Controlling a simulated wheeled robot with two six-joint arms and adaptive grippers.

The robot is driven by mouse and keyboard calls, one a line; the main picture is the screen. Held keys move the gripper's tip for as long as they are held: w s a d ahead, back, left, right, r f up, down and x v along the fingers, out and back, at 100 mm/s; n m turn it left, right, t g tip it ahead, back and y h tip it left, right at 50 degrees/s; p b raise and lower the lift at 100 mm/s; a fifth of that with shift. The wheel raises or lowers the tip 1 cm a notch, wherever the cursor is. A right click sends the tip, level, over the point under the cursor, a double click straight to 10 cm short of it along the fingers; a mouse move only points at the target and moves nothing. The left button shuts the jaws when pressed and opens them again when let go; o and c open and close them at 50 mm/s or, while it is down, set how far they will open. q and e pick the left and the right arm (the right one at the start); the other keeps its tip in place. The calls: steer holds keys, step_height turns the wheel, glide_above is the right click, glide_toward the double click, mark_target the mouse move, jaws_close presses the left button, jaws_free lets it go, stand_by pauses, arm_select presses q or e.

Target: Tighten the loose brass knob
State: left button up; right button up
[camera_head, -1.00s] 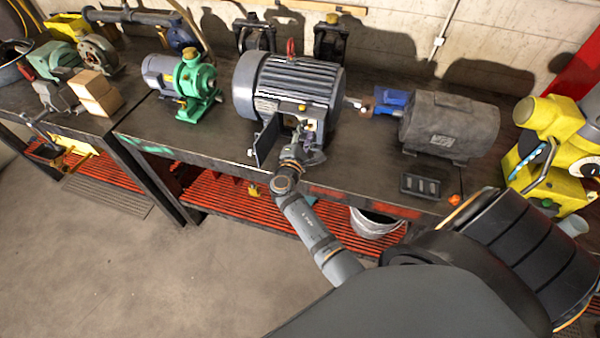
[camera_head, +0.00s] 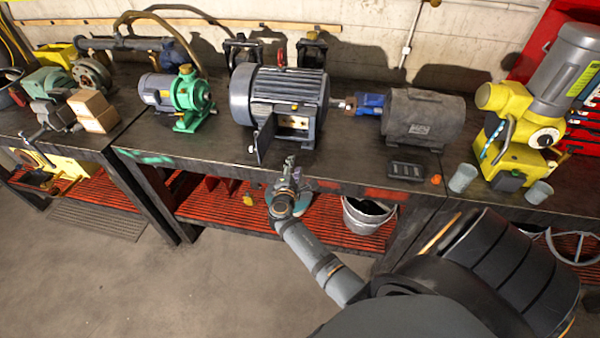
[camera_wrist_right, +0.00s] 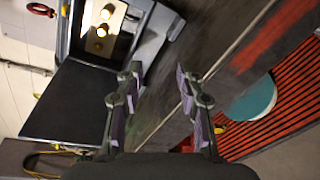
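The grey motor (camera_head: 290,88) stands on the workbench with its front terminal box open. The box's dark cover (camera_head: 265,138) hangs open at its left side; it also shows in the right wrist view (camera_wrist_right: 72,98). Inside the box, the right wrist view shows small bright brass knobs (camera_wrist_right: 101,30) in a column; I cannot tell which is loose. My right gripper (camera_head: 289,163) is in front of the box, near the bench's front edge, apart from the motor. In the right wrist view its fingers (camera_wrist_right: 158,84) are spread with nothing between them. My left gripper is not in view.
A green pump (camera_head: 188,92) stands left of the motor, and a dark motor (camera_head: 422,117) stands right, joined by a blue coupling (camera_head: 370,103). A black tray (camera_head: 406,171) lies near the bench edge (camera_head: 345,188). A bucket (camera_head: 366,222) sits on the red lower shelf.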

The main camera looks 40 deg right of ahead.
steer(key=s+a+f+m+g+y, duration=0.1)
steer(key=s+f+y, duration=0.1)
steer(key=f, duration=0.7)
steer(key=s+a+f+g+y, duration=0.1)
steer(key=s+a+f+y, duration=0.1)
steer(key=s+f, duration=0.3)
step_height(320, 180, down, 4)
steer(key=shift+s+f+m+g+b, duration=0.15)
steer(key=shift+s+m+g+b, duration=0.15)
steer(key=shift+m+g, duration=0.1)
